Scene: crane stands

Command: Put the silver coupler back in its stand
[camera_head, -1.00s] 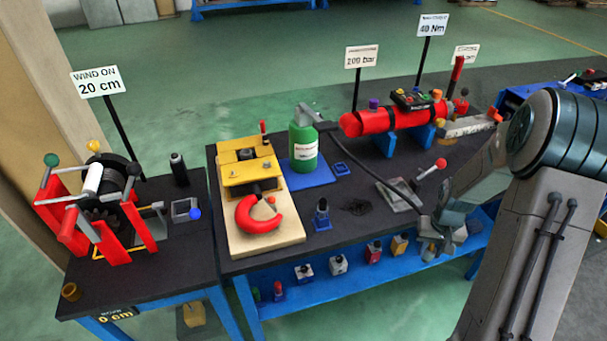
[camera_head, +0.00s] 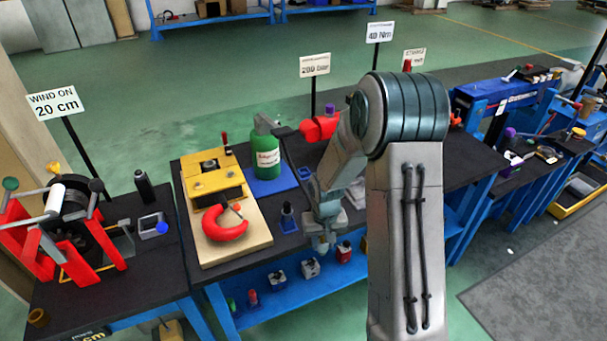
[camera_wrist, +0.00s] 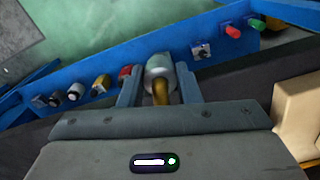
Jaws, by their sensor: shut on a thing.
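The silver coupler (camera_wrist: 158,72), with a brass-coloured part at its near end, is between the two fingers of my gripper (camera_wrist: 158,88) in the wrist view. My gripper is shut on it. In the head view my gripper (camera_head: 322,242) hangs fingers-down at the front edge of the dark bench, and the coupler is too small to make out there. A small upright blue holder (camera_head: 288,220) stands on the bench just left of my gripper. I cannot tell for certain whether it is the coupler's stand.
A wooden board with a yellow press and red hook (camera_head: 226,224) lies left. A green bottle (camera_head: 267,157) stands behind on a blue mat. A blue lower shelf (camera_head: 262,316) carries several small fittings. A winch (camera_head: 68,215) is far left.

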